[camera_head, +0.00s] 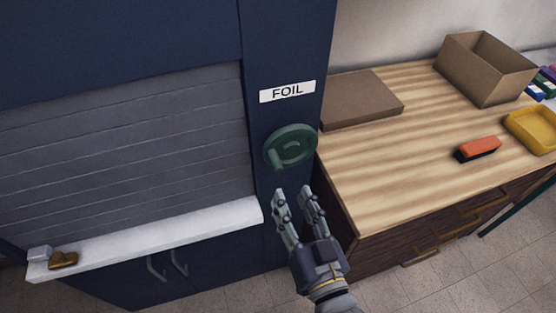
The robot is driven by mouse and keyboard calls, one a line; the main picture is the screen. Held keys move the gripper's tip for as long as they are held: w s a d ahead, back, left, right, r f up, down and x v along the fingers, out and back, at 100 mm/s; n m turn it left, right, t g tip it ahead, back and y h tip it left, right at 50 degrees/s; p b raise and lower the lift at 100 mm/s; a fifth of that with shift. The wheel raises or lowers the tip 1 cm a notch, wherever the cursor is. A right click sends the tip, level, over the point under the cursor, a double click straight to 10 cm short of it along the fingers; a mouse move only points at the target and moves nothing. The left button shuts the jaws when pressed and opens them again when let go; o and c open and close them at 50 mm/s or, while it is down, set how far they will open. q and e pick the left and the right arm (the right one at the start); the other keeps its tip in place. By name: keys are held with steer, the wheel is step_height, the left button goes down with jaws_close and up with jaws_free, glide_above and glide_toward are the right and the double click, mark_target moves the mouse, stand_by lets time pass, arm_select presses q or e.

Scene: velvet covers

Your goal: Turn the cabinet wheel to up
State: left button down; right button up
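The cabinet wheel (290,147) is a round green handwheel on the dark blue front post of the cabinet (285,45). It sits just below a white label (288,91) reading FOIL. My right gripper (296,194) is a little below the wheel in the picture, with its fingers pointing up toward it. The two fingers are apart with nothing between them. A gap shows between the fingertips and the wheel's rim. My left gripper is not in view.
A grey slatted shutter (120,140) closes the cabinet above a white ledge (150,238). To the right, a wooden counter (390,160) carries a flat cardboard piece (360,97), an open cardboard box (480,75), an orange-and-black brush (478,148) and a yellow tray (530,128).

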mark_target(279, 170)
steer(key=p+x, duration=0.2)
steer(key=x, duration=0.8)
steer(key=shift+w+a+f+p, duration=0.1)
steer(key=shift+w+p, duration=0.2)
steer(key=shift+p, duration=0.05)
steer(key=shift+c, duration=0.6)
jaws_close()
